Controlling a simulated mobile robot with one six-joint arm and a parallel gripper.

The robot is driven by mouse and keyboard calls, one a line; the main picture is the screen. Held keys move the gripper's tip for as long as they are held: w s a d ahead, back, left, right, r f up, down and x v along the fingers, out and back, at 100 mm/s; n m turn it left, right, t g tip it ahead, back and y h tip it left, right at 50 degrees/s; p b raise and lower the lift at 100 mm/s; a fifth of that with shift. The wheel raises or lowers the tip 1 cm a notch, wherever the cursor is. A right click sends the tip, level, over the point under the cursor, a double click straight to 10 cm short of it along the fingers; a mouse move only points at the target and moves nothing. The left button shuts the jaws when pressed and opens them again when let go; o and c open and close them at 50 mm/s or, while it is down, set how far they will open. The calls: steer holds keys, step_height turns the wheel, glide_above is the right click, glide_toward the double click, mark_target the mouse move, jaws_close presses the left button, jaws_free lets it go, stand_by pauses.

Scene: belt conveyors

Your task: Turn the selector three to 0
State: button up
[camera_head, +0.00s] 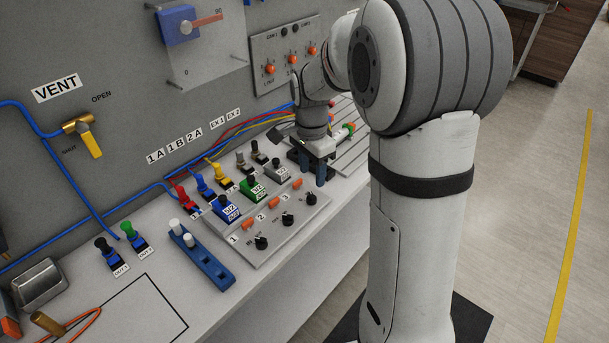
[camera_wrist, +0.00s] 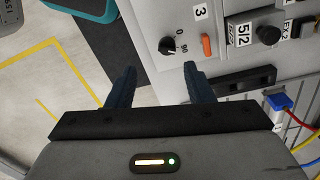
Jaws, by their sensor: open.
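Selector three is a small black knob (camera_head: 312,199) at the right end of a row of three on the light panel, by the label 3. In the wrist view the knob (camera_wrist: 167,47) shows beside its printed 0 and 90 marks, just ahead of my fingertips. Its pointer is too small to read surely. My gripper (camera_head: 319,180) is above the far right end of the panel, with blue fingers pointing down. In the wrist view my gripper (camera_wrist: 157,72) is open and empty, and its fingers are apart from the knob.
An orange piece (camera_wrist: 208,45) sits beside the knob. Selectors two (camera_head: 288,220) and one (camera_head: 261,243) lie along the same panel. A green 5/2 valve (camera_head: 252,187) and a blue one (camera_head: 225,207) stand behind. The floor to the right is clear.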

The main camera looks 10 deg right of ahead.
mark_target(311, 194)
steer(key=shift+w+f+m, duration=0.5)
steer(key=shift+w+f, duration=0.1)
steer(key=shift+w, duration=0.1)
steer(key=f, duration=0.7)
steer(key=shift+s+d+f+p, duration=0.1)
steer(key=shift+s+f+p, duration=0.1)
steer(key=shift+f+p, duration=0.15)
steer(key=c, duration=1)
